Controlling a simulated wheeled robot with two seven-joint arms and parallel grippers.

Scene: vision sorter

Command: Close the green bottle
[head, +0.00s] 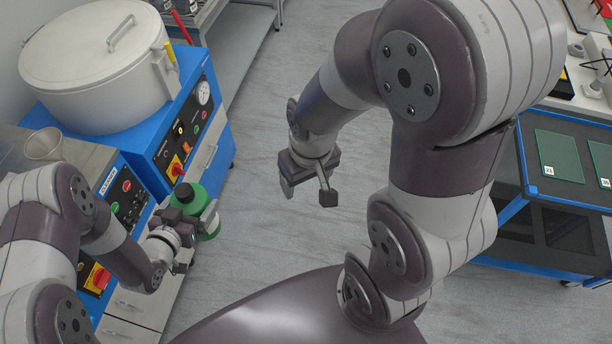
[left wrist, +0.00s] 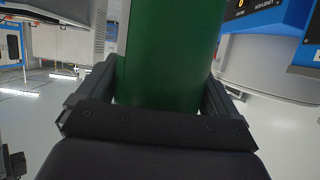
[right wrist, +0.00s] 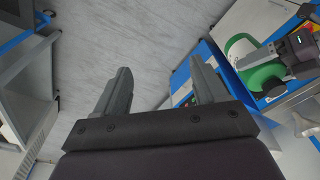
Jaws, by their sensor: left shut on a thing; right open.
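The green bottle (head: 209,228) is held at the left in the head view, in front of the blue machine. My left gripper (head: 207,216) is shut on it. In the left wrist view the green bottle (left wrist: 168,50) fills the space between the fingers; its top is out of frame. The bottle (right wrist: 264,74) also shows at the right of the right wrist view. My right gripper (head: 308,192) is open and empty over the floor, to the right of the bottle.
A blue machine (head: 165,155) with a large white lidded vessel (head: 92,62) stands at the left. A beaker (head: 43,145) sits on the counter. A blue-edged cart (head: 560,195) with green plates is at the right. Open floor lies between.

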